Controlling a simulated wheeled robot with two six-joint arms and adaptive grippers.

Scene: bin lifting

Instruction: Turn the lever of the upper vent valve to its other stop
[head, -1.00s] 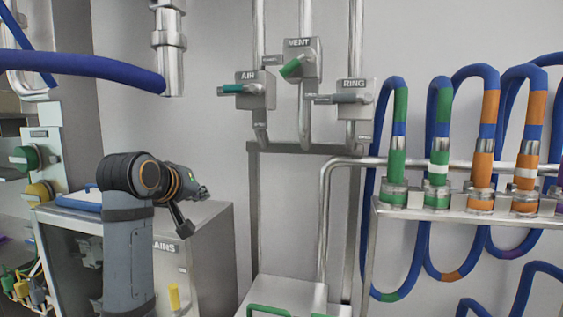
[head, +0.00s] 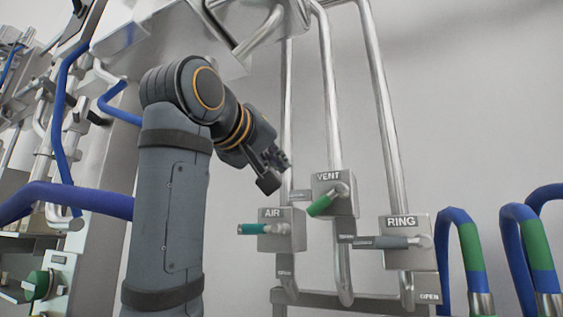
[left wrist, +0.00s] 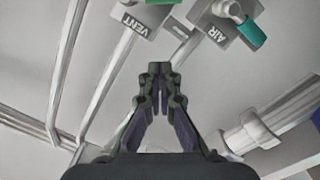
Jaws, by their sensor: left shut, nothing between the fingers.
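The VENT valve (head: 335,196) is a grey box on a vertical pipe, set higher than its neighbours. Its green lever (head: 320,206) slants down to the left. In the left wrist view the VENT box (left wrist: 138,20) is at the top, and its green lever (left wrist: 162,2) is cut by the frame edge. My left gripper (head: 275,175) is up and left of the VENT valve, apart from it. In the left wrist view the left gripper's fingertips (left wrist: 159,68) meet with nothing between them. My right gripper is not in view.
The AIR valve (head: 283,230) with a teal lever (head: 252,229) is below left of VENT. The RING valve (head: 408,243) with a grey lever (head: 380,242) is below right. Vertical pipes (head: 332,110) run above the valves. Blue hoses (head: 460,235) hang at the right.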

